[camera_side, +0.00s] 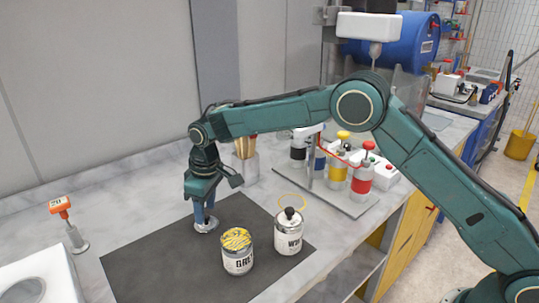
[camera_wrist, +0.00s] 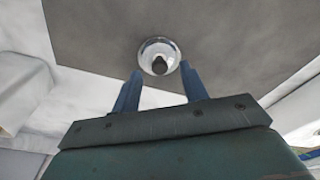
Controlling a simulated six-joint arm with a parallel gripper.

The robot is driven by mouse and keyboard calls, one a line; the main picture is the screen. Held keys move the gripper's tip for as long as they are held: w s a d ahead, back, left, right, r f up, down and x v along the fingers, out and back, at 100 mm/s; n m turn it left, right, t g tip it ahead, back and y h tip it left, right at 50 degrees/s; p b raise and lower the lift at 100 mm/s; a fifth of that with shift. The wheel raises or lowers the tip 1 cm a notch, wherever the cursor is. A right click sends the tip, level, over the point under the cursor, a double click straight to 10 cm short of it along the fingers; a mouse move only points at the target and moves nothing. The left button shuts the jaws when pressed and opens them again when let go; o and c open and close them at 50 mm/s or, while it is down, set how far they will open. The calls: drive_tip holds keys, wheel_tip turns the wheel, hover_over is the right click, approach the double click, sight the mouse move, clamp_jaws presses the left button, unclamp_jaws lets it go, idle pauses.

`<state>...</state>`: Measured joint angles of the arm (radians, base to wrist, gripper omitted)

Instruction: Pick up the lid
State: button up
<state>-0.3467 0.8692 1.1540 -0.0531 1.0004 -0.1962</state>
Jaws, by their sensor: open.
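A round shiny metal lid (camera_side: 206,225) lies on the dark mat (camera_side: 150,262), near the mat's back edge in the side view. My gripper (camera_side: 204,212) points down at it with blue fingers, just above or around its middle; the exact gap is hard to tell. In the wrist view the lid (camera_wrist: 158,46) has a dark knob at its centre. The open fingers (camera_wrist: 161,71) stand to either side of the knob, with nothing held between them.
A can with a yellow-patterned top (camera_side: 237,252) and a white can with a dark knob on top (camera_side: 289,235) stand on the mat, right of the lid. Colored bottles (camera_side: 338,165) stand on a tray behind. An orange-topped tool (camera_side: 62,207) stands at left. The mat's front left is clear.

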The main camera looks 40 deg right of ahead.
drive_tip(key=shift+w+f, duration=0.1)
drive_tip(key=shift+f, duration=0.8)
clamp_jaws()
